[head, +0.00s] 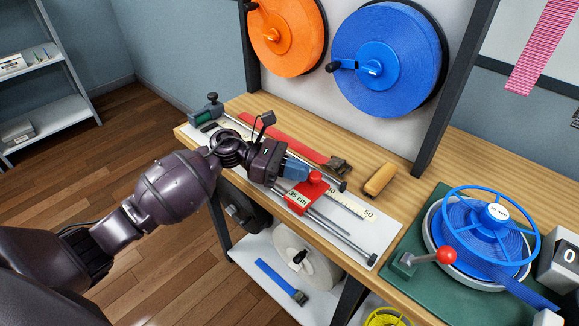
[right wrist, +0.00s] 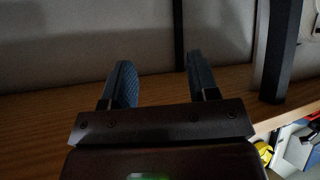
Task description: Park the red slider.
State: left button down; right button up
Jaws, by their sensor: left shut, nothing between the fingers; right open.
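The red slider (head: 303,198) is a red block with a knob on top and a "35 cm" label on its front. It sits on metal rails (head: 341,232) over a white scale board (head: 378,222) on the wooden bench. My left gripper (head: 301,172) is shut with nothing visible in it, its blue fingertips at the slider's knob from the left; I cannot tell if they touch. The scale mark "50" shows to the right of the slider. My right gripper (right wrist: 158,88) is open and empty in the right wrist view, above a wooden surface.
A red strap (head: 285,137) runs along the bench to a dark buckle (head: 340,164). A blue reel (head: 482,240) with a red-knobbed lever (head: 446,255) stands on a green base at right.

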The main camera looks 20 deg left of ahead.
dwell(0.3)
pick_arm(q)
jog(key=shift+s+d, duration=0.1)
jog(key=shift+d, duration=0.2)
jog(key=s+d, duration=0.1)
jog(key=d, duration=0.3)
jog(key=s+d+p, duration=0.1)
jog(key=s+d, duration=0.1)
jog(key=d, duration=0.3)
jog(key=s+d+p, duration=0.1)
jog(key=s+d, duration=0.1)
jog(key=d, duration=0.2)
jog(key=shift+d+r, duration=0.15)
jog(key=shift+d, duration=0.35)
jog(key=shift+s, duration=0.15)
jog(key=shift+d, duration=0.1)
